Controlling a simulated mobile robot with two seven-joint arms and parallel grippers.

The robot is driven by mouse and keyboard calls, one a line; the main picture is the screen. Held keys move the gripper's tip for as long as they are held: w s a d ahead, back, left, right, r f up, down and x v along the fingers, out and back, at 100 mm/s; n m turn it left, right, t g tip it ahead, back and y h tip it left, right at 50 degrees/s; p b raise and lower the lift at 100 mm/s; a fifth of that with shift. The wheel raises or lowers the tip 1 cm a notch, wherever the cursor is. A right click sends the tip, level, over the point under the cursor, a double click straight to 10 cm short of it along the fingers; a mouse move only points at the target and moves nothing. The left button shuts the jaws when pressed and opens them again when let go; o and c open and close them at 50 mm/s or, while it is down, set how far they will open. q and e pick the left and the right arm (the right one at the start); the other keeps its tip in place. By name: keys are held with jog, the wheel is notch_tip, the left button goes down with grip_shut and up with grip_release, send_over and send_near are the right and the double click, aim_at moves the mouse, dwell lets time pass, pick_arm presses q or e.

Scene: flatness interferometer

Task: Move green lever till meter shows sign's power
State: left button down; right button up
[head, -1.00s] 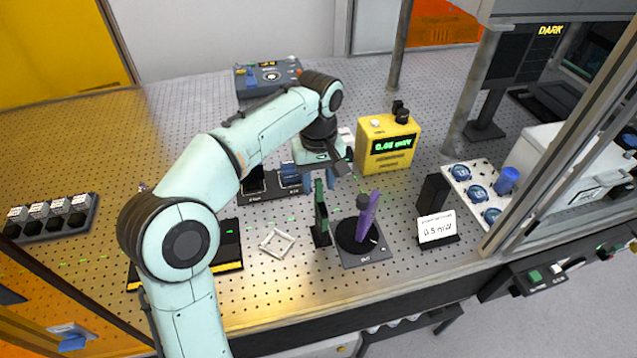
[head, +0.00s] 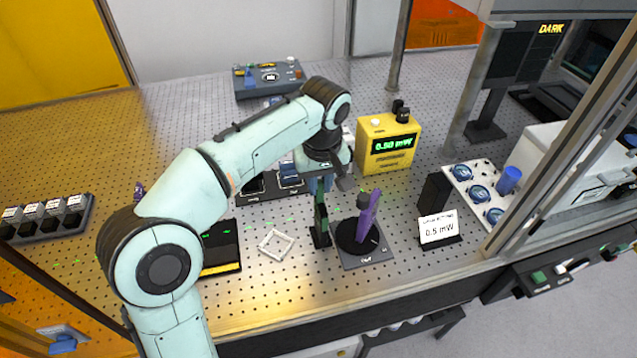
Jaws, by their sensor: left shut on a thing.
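The green lever (head: 321,218) stands nearly upright on its small dark base, left of the purple paddle (head: 368,212) on its round black mount. My left gripper (head: 320,184) comes down from above and is shut on the top of the green lever; its fingertips are partly hidden by my wrist. The yellow meter (head: 391,160) behind and to the right reads 0.50 mW in green. The white sign (head: 438,229) at the right reads 0.5 mW. My right gripper is not in view.
A white square frame (head: 277,244) lies left of the lever. A black box with a yellow edge (head: 221,248) is further left. A white plate with blue round parts (head: 465,172) lies right. Clear perforated bench lies in front.

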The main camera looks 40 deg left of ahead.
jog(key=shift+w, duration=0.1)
pick_arm(q)
jog(key=c, duration=1.1)
grip_release()
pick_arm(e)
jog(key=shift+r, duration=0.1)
pick_arm(q)
notch_tip(320, 180, up, 13)
jog(key=s+d+p, duration=0.1)
jog(key=p, duration=0.2)
jog(key=shift+d+r+p, duration=0.15)
jog(key=shift+d+p, duration=0.05)
jog(key=shift+p, duration=0.2)
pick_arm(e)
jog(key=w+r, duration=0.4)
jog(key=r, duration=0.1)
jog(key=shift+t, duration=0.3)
pick_arm(q)
jog(key=shift+s, duration=0.1)
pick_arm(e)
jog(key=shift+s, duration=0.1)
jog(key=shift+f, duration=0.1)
